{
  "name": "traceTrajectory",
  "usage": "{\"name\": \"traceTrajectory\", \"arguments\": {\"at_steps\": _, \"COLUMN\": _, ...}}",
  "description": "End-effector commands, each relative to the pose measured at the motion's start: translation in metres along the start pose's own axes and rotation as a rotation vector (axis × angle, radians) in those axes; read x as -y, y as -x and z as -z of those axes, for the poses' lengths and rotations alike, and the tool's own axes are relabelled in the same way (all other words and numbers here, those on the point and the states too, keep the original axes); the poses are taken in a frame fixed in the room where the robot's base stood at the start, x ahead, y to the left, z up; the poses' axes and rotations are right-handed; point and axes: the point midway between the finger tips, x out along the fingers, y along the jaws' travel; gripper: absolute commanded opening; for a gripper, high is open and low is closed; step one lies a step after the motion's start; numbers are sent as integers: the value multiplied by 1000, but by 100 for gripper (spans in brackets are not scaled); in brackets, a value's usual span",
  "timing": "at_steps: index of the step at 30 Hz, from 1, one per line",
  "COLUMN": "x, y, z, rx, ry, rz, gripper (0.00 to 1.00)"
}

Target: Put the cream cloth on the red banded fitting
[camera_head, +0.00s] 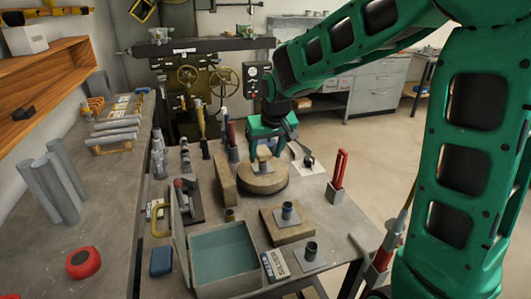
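My gripper (266,158) points down over a round wooden block (265,183) near the middle of the bench. A pale flat sheet (299,151) with a dark fitting (309,162) lies to the right of the gripper. I cannot make out a red band on any fitting. A grey fitting (287,210) stands on a square wooden block, and a dark fitting (311,251) stands on a plate in front.
An open box (222,252) with a teal inside stands at the front. A holder with red handles (338,175) stands at the right edge. A wooden board (222,180) stands left of the round block. Several small fittings and tools crowd the bench's left side.

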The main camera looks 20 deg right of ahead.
Motion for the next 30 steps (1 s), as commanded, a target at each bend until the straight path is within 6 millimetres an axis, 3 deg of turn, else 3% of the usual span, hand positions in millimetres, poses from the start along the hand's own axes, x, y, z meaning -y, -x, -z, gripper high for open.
{"name": "traceTrajectory", "arguments": {"at_steps": 9, "x": 0, "y": 1, "z": 1, "rx": -1, "ry": 0, "rz": 0, "gripper": 57}}
{"name": "traceTrajectory", "arguments": {"at_steps": 13, "x": 0, "y": 11, "z": 2, "rx": -3, "ry": 0, "rz": 0, "gripper": 57}}
{"name": "traceTrajectory", "arguments": {"at_steps": 24, "x": 0, "y": 81, "z": 2, "rx": -6, "ry": 0, "rz": 0, "gripper": 57}}
{"name": "traceTrajectory", "arguments": {"at_steps": 30, "x": -1, "y": 110, "z": 2, "rx": -3, "ry": -1, "rz": 0, "gripper": 57}}
